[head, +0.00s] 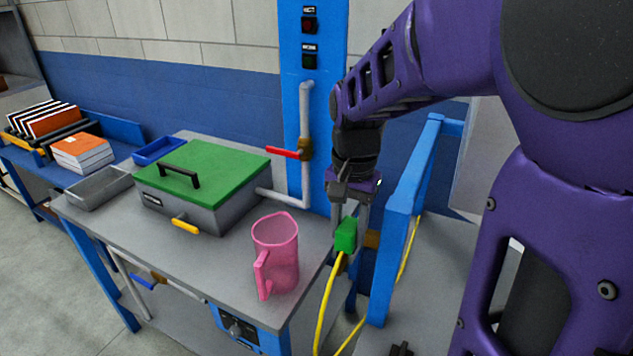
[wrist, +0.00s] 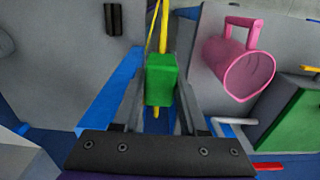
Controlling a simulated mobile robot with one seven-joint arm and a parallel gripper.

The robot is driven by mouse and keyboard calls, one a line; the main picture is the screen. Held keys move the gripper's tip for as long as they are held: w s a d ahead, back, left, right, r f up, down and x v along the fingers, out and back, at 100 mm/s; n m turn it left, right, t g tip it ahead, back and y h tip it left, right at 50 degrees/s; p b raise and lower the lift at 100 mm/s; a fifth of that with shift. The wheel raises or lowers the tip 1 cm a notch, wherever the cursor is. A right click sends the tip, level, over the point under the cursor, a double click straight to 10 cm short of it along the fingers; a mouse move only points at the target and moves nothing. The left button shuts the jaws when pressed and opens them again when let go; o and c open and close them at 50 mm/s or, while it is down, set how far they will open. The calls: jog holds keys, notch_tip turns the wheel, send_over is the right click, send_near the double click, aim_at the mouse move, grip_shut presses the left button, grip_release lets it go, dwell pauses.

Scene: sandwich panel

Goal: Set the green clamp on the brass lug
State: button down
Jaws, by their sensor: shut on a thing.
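The green clamp (head: 346,235) is a small green block with a yellow cable (head: 325,300) hanging from its lower end. My gripper (head: 348,222) points down and is shut on the clamp, beyond the right end of the table. In the wrist view the clamp (wrist: 160,80) sits between the two fingers of my gripper (wrist: 160,90), with the yellow cable (wrist: 164,28) running away from it. A brass-coloured piece (head: 372,239), which may be the brass lug, shows right behind the clamp. The clamp and finger partly hide it, and I cannot tell whether they touch.
A pink pitcher (head: 276,250) stands near the table's right edge. A grey box with a green lid (head: 215,165) stands behind it. A blue frame (head: 400,220) rises close to the right of my gripper. A pipe with a red handle (head: 284,153) runs up the blue column.

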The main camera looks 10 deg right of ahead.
jog(key=shift+f+b, duration=0.3)
jog(key=shift+f, duration=0.15)
jog(key=shift+c, duration=1.8)
grip_release()
jog(key=shift+r, duration=0.1)
